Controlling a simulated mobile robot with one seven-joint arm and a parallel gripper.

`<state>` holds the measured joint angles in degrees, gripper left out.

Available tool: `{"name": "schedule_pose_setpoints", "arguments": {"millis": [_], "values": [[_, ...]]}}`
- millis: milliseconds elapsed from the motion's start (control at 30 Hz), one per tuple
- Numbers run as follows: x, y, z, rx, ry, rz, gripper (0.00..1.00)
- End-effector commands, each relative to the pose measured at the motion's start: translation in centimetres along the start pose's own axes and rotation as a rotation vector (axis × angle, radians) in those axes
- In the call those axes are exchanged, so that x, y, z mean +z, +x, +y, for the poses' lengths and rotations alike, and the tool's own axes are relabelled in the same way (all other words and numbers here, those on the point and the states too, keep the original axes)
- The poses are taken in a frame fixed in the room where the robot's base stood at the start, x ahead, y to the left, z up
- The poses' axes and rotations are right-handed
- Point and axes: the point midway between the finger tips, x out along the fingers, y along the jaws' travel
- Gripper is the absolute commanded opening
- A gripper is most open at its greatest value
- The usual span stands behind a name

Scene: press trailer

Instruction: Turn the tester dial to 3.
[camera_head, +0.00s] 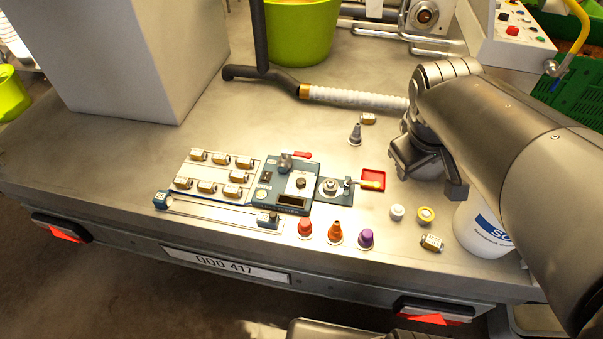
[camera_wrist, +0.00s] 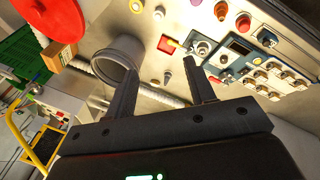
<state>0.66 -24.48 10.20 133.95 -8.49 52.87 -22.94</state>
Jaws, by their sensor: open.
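The tester also shows in the wrist view (camera_wrist: 240,47), at the upper right, tilted. My gripper (camera_head: 432,182) is above the bed, to the right of the tester and apart from it. Its two fingers (camera_wrist: 161,72) are spread with nothing between them.
Several small labelled blocks lie on a plate (camera_head: 213,171) left of the tester. A red tray (camera_head: 373,175), white bucket (camera_head: 480,232) and ribbed hose (camera_head: 355,97) are nearby.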

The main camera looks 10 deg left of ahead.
Motion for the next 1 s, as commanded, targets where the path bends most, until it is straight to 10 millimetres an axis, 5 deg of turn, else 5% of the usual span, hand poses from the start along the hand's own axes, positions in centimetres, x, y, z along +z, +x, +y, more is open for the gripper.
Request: {"name": "schedule_pose_setpoints", "arguments": {"millis": [467,1000], "values": [[-11.2,8.3,-2.8,-0.099,-0.922,-0.144,0.50],[-21.7,19.4,-11.8,-0.321,-1.877,-0.002,0.50]]}}
